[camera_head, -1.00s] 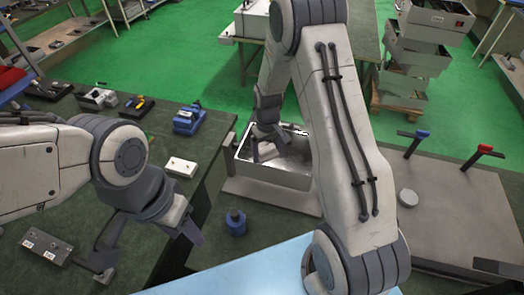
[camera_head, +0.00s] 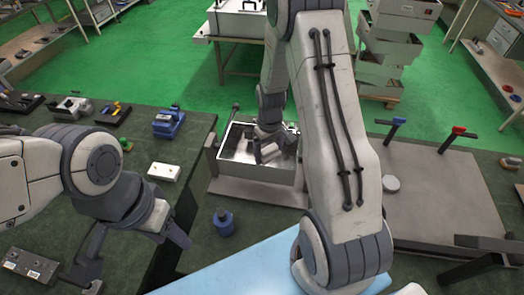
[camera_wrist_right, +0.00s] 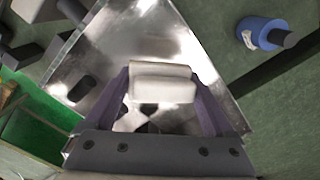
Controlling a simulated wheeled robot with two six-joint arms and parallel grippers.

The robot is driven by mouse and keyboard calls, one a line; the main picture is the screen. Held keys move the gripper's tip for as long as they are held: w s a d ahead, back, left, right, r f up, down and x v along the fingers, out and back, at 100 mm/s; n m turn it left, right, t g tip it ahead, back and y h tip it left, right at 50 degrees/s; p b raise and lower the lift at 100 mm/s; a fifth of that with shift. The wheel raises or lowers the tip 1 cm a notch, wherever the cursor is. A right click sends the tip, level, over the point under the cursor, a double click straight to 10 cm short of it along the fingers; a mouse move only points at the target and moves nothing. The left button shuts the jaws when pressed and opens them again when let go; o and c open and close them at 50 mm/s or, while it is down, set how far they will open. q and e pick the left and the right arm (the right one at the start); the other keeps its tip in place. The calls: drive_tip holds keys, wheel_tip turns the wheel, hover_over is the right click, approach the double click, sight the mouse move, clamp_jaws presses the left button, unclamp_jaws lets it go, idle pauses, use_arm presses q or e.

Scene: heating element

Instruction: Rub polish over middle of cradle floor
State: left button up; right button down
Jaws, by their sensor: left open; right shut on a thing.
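The cradle (camera_head: 232,148) is an open metal box with a shiny floor, held in a grey stand near the middle of the head view. Its floor (camera_wrist_right: 178,45) shows bright, cloudy reflections and dark oval spots in the right wrist view. My right gripper (camera_head: 268,152) reaches down into the cradle. It is shut on a white cloth-like pad (camera_wrist_right: 162,82), which lies over the floor; whether it touches the metal cannot be told. A blue bottle (camera_head: 223,222) stands in front of the cradle and also shows in the wrist view (camera_wrist_right: 262,33). My left gripper (camera_head: 135,262) is open and empty at lower left.
A white block (camera_head: 163,172) and a blue device (camera_head: 168,123) sit on the left green bench. A grey plate (camera_head: 430,190) with red and blue handled clamps lies at right. A metal block (camera_head: 35,268) lies near my left gripper.

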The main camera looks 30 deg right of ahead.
drive_tip(key=shift+s+d+r, duration=0.1)
drive_tip(key=shift+s+d, duration=0.5)
drive_tip(key=shift+d, duration=0.2)
drive_tip(key=shift+s+d, duration=0.6)
drive_tip(key=shift+d, duration=0.2)
wheel_tip(320, 180, up, 6)
drive_tip(key=p, duration=0.5)
wheel_tip(320, 180, up, 3)
drive_tip(key=shift+p, duration=0.85)
